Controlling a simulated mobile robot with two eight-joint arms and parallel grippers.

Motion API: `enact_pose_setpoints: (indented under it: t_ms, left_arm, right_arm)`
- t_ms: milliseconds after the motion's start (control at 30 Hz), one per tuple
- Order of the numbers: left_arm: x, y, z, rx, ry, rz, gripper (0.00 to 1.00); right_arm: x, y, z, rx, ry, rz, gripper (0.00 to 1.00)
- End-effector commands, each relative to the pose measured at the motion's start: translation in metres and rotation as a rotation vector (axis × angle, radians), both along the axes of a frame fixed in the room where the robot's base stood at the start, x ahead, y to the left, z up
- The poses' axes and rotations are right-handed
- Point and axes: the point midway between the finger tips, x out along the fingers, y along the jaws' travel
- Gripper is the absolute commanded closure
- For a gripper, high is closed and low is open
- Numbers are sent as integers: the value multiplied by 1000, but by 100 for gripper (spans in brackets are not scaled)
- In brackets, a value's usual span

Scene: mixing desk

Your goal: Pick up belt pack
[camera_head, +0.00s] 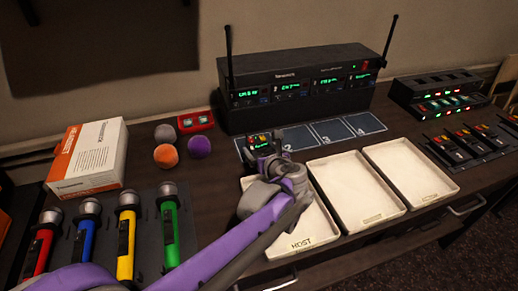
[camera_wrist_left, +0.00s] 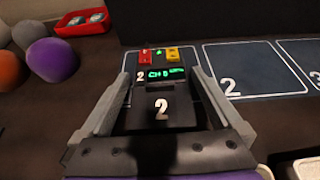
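A black belt pack (camera_head: 259,145) lies on the first marked square of the dark blue mat (camera_head: 367,124), just in front of the receiver rack. In the left wrist view the belt pack (camera_wrist_left: 162,105) shows a white 2, a green lit display, and a red and a yellow piece at its far end. My left gripper (camera_head: 272,151) reaches over the pack's near side. In the left wrist view its fingers (camera_wrist_left: 158,74) stand open, one on each side of the pack; I cannot tell whether they touch it. My right gripper is not in view.
Three pale trays (camera_head: 318,240) stand in front of the mat, the left one marked HOST. A black receiver (camera_head: 300,90) with two antennas stands behind. Foam balls (camera_head: 166,156), a red case (camera_head: 196,121), a white-orange box (camera_head: 90,158) and coloured microphones (camera_head: 126,235) lie left. Several packs (camera_head: 462,145) sit right.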

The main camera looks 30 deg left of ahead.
Motion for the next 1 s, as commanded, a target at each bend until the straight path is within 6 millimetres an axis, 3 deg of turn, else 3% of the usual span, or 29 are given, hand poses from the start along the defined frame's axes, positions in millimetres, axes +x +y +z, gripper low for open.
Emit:
enact_pose_setpoints:
  t_ms: [33, 433, 767, 1000]
  left_arm:
    - [0, 0, 0, 0, 0, 0, 11]
    - [0, 0, 0, 0, 0, 0, 81]
    - [0, 0, 5, 0, 0, 0, 81]
    - [-1, 0, 37, 0, -1, 0, 81]
  right_arm:
    - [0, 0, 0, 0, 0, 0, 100]
    - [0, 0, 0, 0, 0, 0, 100]
    - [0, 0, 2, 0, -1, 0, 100]
    - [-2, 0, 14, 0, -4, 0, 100]
